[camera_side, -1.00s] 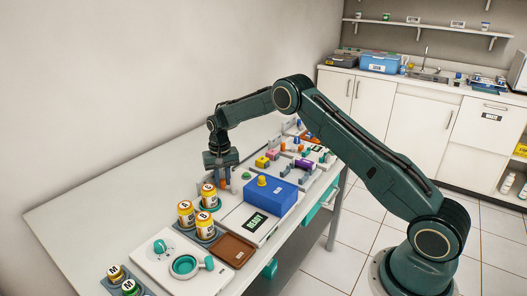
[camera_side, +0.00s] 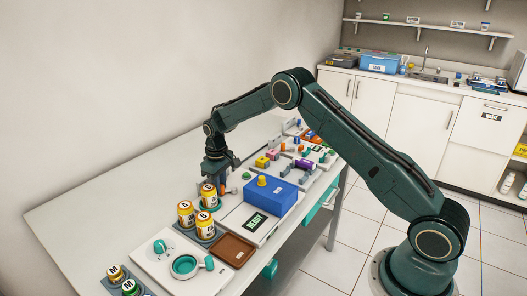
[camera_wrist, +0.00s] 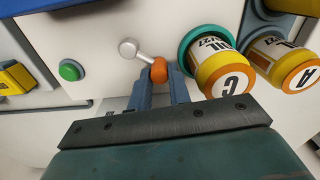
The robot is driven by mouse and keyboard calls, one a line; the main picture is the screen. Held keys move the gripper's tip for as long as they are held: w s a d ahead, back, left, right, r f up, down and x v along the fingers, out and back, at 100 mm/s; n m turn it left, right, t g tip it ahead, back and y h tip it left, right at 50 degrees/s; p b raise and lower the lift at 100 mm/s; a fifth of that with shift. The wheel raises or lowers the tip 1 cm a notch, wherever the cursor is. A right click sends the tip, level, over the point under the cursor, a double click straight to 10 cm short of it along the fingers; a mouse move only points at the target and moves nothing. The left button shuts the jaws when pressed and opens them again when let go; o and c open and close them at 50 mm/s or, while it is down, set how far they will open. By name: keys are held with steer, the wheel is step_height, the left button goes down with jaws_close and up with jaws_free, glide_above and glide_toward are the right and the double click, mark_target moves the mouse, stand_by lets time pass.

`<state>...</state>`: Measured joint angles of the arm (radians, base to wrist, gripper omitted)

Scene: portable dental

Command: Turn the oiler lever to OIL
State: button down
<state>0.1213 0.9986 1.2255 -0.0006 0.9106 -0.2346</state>
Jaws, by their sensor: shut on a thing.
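The oiler lever (camera_wrist: 143,57) shows in the wrist view as a short silver arm running from a round silver pivot to an orange knob (camera_wrist: 159,70). My gripper (camera_wrist: 161,80) has its two grey-blue fingers on either side of the orange knob and is shut on it. In the side view my gripper (camera_side: 222,186) points down at the bench, just behind the bottle marked C (camera_side: 208,193), and hides the lever. The bottle C (camera_wrist: 222,72) stands in a teal ring close beside the right finger. No OIL mark for the lever is readable.
A green button (camera_wrist: 68,70) lies left of the lever in the wrist view. Bottle A (camera_wrist: 285,62) stands beyond bottle C. In the side view a blue box (camera_side: 270,197), a READY display (camera_side: 256,222) and a brown tray (camera_side: 231,250) are nearby.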

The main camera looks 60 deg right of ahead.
steer(key=shift+s+a+f, duration=0.1)
steer(key=shift+s+f, duration=0.15)
steer(key=shift+s, duration=0.1)
steer(key=c, duration=1.3)
jaws_free()
steer(key=shift+w+r, duration=0.1)
steer(key=shift+w+r, duration=0.1)
steer(key=shift+r, duration=0.6)
step_height(320, 180, up, 12)
steer(key=shift+r, duration=0.15)
steer(key=shift+r, duration=0.15)
